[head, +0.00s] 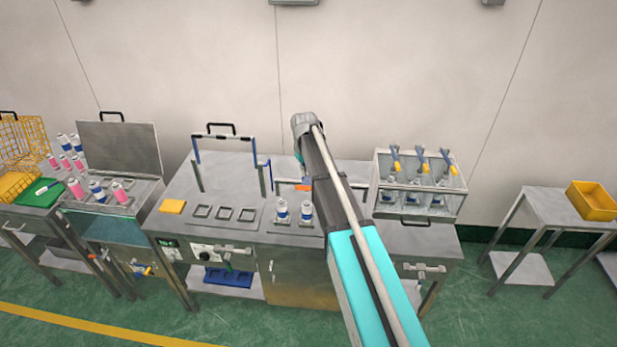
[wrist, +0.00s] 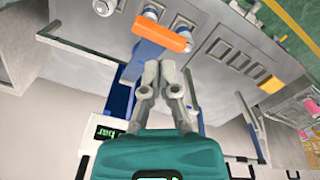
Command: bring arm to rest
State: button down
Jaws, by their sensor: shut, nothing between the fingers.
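My gripper (wrist: 161,68) shows in the wrist view, its two grey fingers shut and empty. It is over the steel workbench (wrist: 215,62), with the fingers pointing toward an orange bar (wrist: 160,34) and a blue part below it. I cannot tell how far apart they are. In the head view my arm reaches up and away over the bench, and the gripper is mostly hidden behind it. The orange bar also shows in the head view (head: 303,187), just left of my arm.
Two white-and-blue cans (head: 282,211) stand on the bench left of my arm. A clear-fronted case (head: 415,207) with yellow-and-blue heads stands to the right. A frame with blue posts (head: 223,145) rises at the back left. A side table (head: 550,205) holds a yellow bin (head: 592,200).

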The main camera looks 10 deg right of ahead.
jog(key=shift+s+f+b, duration=0.35)
jog(key=shift+s+b, duration=0.05)
jog(key=s+f+m+b, duration=0.1)
jog(key=s+f+b, duration=0.7)
jog(key=s, duration=0.6)
jog(key=s+f+m+b, duration=0.1)
jog(key=s+f+b, duration=0.8)
jog(key=s, duration=0.5)
jog(key=shift+s+d+f, duration=0.15)
jog(key=shift+f, duration=0.05)
